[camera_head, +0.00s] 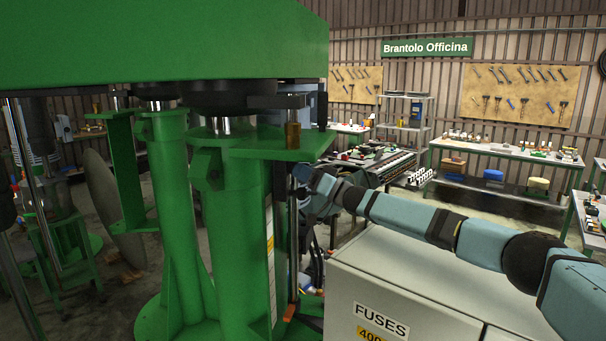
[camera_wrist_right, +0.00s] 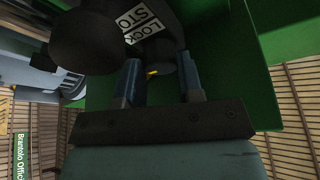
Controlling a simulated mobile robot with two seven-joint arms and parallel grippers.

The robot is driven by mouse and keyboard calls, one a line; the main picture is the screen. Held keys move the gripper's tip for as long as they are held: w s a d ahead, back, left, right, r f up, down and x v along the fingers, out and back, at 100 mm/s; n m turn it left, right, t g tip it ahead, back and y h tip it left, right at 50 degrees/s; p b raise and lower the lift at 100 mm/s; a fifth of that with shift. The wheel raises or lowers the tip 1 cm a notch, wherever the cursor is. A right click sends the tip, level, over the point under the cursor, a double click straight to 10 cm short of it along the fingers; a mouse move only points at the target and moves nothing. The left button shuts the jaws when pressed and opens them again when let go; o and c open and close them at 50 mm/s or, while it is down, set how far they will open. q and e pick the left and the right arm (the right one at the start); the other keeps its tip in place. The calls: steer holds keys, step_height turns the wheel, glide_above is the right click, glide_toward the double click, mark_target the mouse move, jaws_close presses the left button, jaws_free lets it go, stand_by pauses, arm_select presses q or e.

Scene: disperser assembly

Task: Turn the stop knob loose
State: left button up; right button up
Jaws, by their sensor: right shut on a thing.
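The stop knob (camera_wrist_right: 163,68) is dark with a small yellow mark. In the right wrist view it sits beside a white label (camera_wrist_right: 143,24) on which LOCK and STO can be read. My right gripper (camera_wrist_right: 159,72) has one finger on each side of the knob and is shut on it. In the head view my right gripper (camera_head: 304,185) reaches in from the right to the right side of the green disperser machine (camera_head: 235,200). The knob cannot be made out there. My left gripper is not in view.
A pale cabinet marked FUSES (camera_head: 375,285) stands below my right arm. The large green machine head (camera_head: 160,45) hangs over the columns. Workbenches (camera_head: 500,150) with small parts and a shelf rack (camera_head: 405,115) stand at the back.

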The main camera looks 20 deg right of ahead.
steer(key=n+b, duration=0.2)
steer(key=shift+w+f+n+g+y, duration=0.1)
steer(key=shift+f+n+g+y, duration=0.2)
steer(key=shift+n+g+y, duration=0.1)
steer(key=n+g+y+b, duration=0.1)
steer(key=n, duration=0.2)
steer(key=shift+w+d+r, duration=0.1)
steer(key=shift+r+n+g+y+b, duration=0.15)
steer(key=shift+n+g+y+b, duration=0.3)
steer(key=shift+n, duration=0.65)
steer(key=shift+r+g, duration=0.1)
steer(key=shift+g, duration=0.25)
steer(key=o, duration=0.9)
steer(key=s+d+p, duration=0.1)
steer(key=s+d, duration=0.1)
steer(key=d, duration=0.2)
steer(key=s+d+f+p, duration=0.1)
steer(key=s+d+p, duration=0.1)
steer(key=s+d, duration=0.1)
steer(key=s+d+p, duration=0.1)
steer(key=s+d, duration=0.1)
steer(key=d, duration=0.4)
steer(key=shift+s+f, duration=0.15)
steer(key=shift+f, duration=0.05)
